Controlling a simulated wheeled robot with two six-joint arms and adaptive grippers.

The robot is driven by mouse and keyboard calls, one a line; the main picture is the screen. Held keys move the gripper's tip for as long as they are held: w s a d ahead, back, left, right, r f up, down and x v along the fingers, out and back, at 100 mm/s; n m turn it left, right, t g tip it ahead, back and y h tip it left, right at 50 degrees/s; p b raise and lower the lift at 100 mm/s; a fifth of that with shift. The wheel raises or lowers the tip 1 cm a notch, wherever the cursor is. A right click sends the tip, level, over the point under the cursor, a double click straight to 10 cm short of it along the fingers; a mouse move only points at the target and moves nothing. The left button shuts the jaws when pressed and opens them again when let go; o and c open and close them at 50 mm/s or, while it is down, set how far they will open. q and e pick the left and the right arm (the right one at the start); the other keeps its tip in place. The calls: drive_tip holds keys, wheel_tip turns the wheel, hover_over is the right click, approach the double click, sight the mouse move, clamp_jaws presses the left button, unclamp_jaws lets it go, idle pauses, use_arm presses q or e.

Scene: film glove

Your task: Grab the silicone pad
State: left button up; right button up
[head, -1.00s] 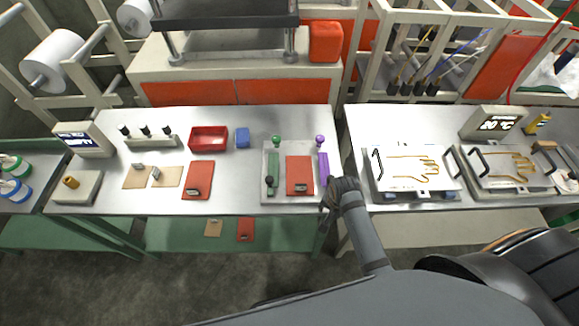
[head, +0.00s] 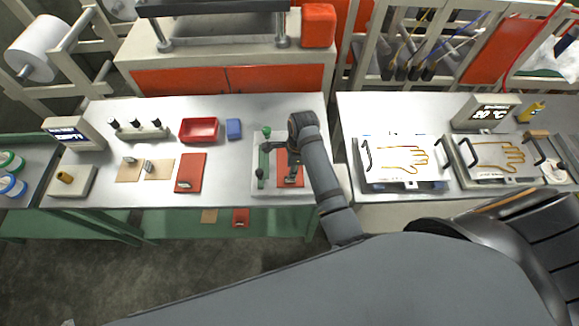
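A flat red-orange silicone pad (head: 283,180) lies on a light grey tray (head: 262,188) near the front right of the left-hand table. A small grey clip-like piece (head: 292,176) shows on it. A similar red pad (head: 190,172) lies flat farther left on the same table. My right gripper (head: 293,152) points down over the tray and covers part of the pad. Its fingertips are mostly hidden, so I cannot tell if they touch the pad. My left gripper is out of view.
Brown pads (head: 159,169) lie farther left. Right of a gap, a second table holds plates with glove outlines (head: 398,159).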

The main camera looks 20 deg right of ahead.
drive_tip(key=shift+w+f, duration=0.1)
drive_tip(key=shift+f, duration=0.35)
drive_tip(key=f, duration=0.4)
drive_tip(key=shift+s+a+f, duration=0.25)
drive_tip(key=shift+a, duration=0.05)
drive_tip(key=shift+w+f, duration=0.1)
drive_tip(key=shift+f, duration=0.2)
clamp_jaws()
